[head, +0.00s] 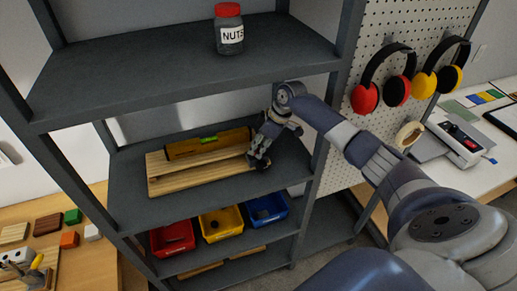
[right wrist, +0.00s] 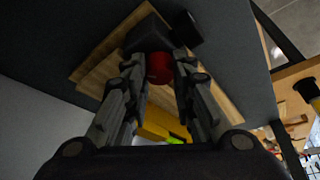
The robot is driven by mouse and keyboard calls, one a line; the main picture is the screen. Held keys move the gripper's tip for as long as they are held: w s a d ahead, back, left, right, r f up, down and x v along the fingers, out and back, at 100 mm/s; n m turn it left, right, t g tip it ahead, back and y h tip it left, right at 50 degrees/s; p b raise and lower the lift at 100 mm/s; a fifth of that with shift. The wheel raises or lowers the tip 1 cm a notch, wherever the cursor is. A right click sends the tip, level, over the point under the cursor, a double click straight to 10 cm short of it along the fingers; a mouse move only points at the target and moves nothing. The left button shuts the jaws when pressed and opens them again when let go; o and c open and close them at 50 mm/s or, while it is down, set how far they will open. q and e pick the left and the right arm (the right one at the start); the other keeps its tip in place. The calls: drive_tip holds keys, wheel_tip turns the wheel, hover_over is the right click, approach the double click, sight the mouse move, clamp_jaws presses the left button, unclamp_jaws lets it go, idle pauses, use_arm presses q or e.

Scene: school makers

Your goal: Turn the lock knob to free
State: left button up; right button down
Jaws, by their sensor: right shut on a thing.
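A red lock knob (right wrist: 158,68) shows between my right fingertips in the right wrist view, with a dark block-like body (right wrist: 148,40) behind it. My right gripper (head: 259,162) is shut on the knob, at the right end of the wooden boards on the middle shelf. In the head view the gripper hides the knob. I cannot tell which way the knob is turned. My left gripper is not in view.
Wooden boards (head: 200,181) and a yellow level (head: 208,144) lie on the middle shelf (head: 225,194). A shelf post (head: 322,130) stands close to my right arm. Red (head: 172,238), yellow (head: 221,222) and blue (head: 266,209) bins sit below. A nuts jar (head: 229,30) stands above.

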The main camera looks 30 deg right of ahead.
drive_tip(key=n+b, duration=0.2)
drive_tip(key=shift+w+f+n+g+y, duration=0.15)
drive_tip(key=shift+f+n+g+y, duration=0.05)
drive_tip(key=shift+n+g+y, duration=0.2)
drive_tip(key=n+g+b, duration=0.1)
drive_tip(key=n+b, duration=0.2)
drive_tip(key=shift+w+n+y, duration=0.1)
drive_tip(key=shift+n+y, duration=0.2)
drive_tip(key=n+g+b, duration=0.1)
drive_tip(key=n+b, duration=0.2)
drive_tip(key=shift+d+g, duration=0.1)
drive_tip(key=shift+g, duration=0.2)
drive_tip(key=shift+r+n+g+b, duration=0.25)
drive_tip(key=shift+n+b, duration=0.45)
drive_tip(key=shift+n, duration=0.4)
drive_tip(key=c, duration=1.4)
unclamp_jaws()
drive_tip(key=shift+o, duration=0.2)
